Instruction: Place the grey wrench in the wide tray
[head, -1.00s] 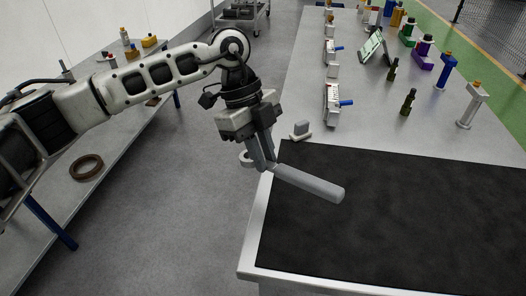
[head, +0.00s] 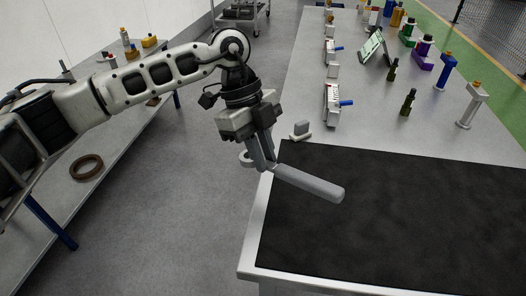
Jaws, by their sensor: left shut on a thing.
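My left gripper (head: 262,158) comes in from the left and points down. It is shut on the grey wrench (head: 312,184), holding it near its ring end. The ring end (head: 246,158) shows left of the fingers, and the thick grey handle reaches right and down over the left edge of the dark mat. The wrench looks raised above the table, though the exact height is hard to tell. No wide tray can be made out for certain; the dark surface (head: 400,220) with a pale rim fills the near table. My right gripper is not in view.
On the table behind stand a small grey block (head: 300,130), white units with blue levers (head: 332,104), dark green bottles (head: 408,101), a grey post (head: 471,106) and a blue post (head: 445,72). A side bench at left holds a brown ring (head: 86,167). The dark surface is empty.

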